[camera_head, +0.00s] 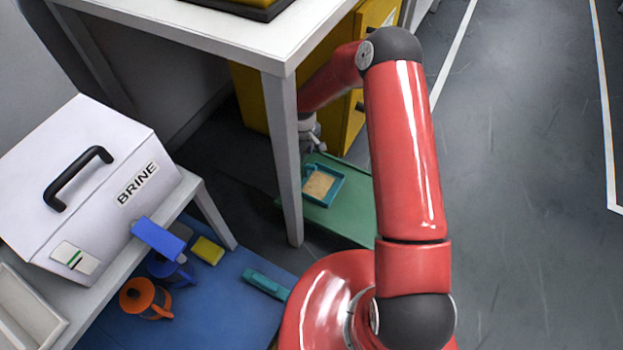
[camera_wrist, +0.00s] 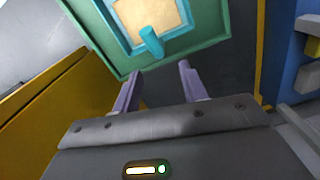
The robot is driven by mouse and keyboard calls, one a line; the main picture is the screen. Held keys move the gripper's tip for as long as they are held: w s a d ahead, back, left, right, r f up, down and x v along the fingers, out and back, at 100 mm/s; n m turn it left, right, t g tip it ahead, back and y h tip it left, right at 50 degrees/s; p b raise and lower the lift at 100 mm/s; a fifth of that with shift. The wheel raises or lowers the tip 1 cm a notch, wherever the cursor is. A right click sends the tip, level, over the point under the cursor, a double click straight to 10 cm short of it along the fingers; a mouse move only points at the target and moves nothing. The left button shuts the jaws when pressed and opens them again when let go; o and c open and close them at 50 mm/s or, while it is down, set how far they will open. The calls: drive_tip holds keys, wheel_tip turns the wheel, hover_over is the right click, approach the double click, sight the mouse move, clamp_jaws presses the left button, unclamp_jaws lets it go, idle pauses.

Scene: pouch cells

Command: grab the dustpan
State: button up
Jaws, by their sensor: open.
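The teal dustpan (camera_head: 336,190) lies on a green board (camera_head: 345,225) on the floor beside the white table's leg, with a tan, sand-coloured patch inside it. In the wrist view the dustpan's short teal handle (camera_wrist: 151,43) points toward my gripper (camera_wrist: 160,72). The two fingers are open and apart, with nothing between them. The handle lies just beyond the fingertips, roughly in line with the gap. In the head view my gripper (camera_head: 313,142) hangs just behind the dustpan, partly hidden by the table leg.
The white table (camera_head: 240,45) and its leg (camera_head: 285,160) stand close to my gripper. A yellow cabinet (camera_head: 355,120) is behind. A white BRINE box (camera_head: 85,185) sits on a bench at left. A blue mat (camera_head: 225,300) holds orange and blue jugs. Floor at right is clear.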

sight(306, 165)
drive_tip(key=f, duration=0.7)
drive_tip(key=shift+s+d+f, duration=0.1)
drive_tip(key=shift+s+d, duration=0.2)
drive_tip(key=shift+c, duration=0.3)
clamp_jaws()
